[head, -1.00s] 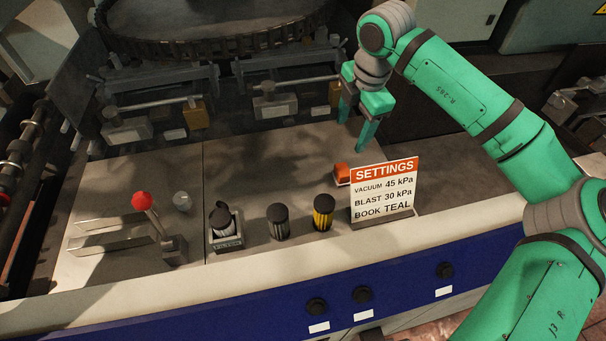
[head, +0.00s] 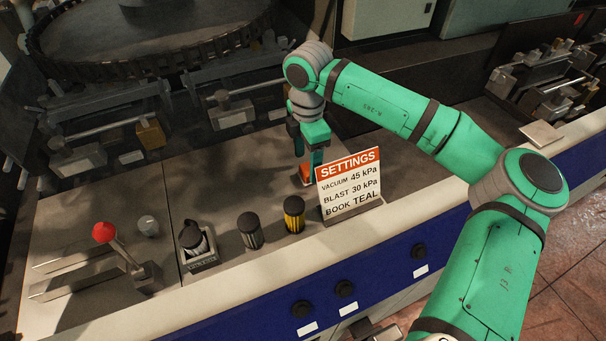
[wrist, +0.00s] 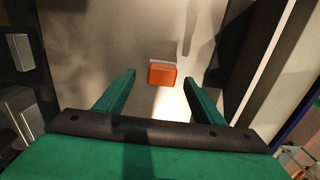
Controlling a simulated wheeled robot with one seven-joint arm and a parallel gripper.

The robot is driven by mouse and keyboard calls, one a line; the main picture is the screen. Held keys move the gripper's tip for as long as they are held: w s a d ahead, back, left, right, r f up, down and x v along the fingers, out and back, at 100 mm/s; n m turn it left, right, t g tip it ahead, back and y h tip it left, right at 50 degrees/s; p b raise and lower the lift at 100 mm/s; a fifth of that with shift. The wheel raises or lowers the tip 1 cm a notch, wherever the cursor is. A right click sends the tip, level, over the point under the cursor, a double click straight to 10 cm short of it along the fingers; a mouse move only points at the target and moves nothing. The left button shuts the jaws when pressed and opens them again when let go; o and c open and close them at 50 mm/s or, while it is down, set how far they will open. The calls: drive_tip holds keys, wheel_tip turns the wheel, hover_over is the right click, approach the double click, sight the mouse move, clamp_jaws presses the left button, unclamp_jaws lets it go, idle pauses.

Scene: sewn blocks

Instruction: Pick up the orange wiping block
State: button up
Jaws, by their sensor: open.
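The orange wiping block (wrist: 162,75) lies on the pale worktop in the wrist view, with a thin white strip along one edge. In the head view the block (head: 305,172) shows only in part, behind my gripper's finger and the settings card. My gripper (head: 306,166) is open and points down by the block. In the wrist view its two green fingers (wrist: 160,92) are spread apart, with nothing between them. The block lies just beyond the fingertips, roughly centred between them.
The settings card (head: 350,187) stands close in front of the block. Yellow-striped (head: 293,214) and grey-striped (head: 249,230) black-capped cylinders stand to its left, then a holder labelled FILTER (head: 197,262) and a red-knobbed lever (head: 104,232). Machine clamps (head: 232,113) line the back.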

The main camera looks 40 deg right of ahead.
sight(307, 168)
drive_tip(key=f, duration=0.3)
drive_tip(key=shift+w+a+f, duration=0.1)
drive_tip(key=shift+a+f, duration=0.1)
drive_tip(key=shift+d+f, duration=0.1)
drive_tip(key=shift+d, duration=0.05)
drive_tip(key=shift+s+d, duration=0.25)
drive_tip(key=shift+c, duration=0.5)
drive_tip(key=c, duration=1)
drive_tip(key=shift+a, duration=0.15)
drive_tip(key=shift+c, duration=0.2)
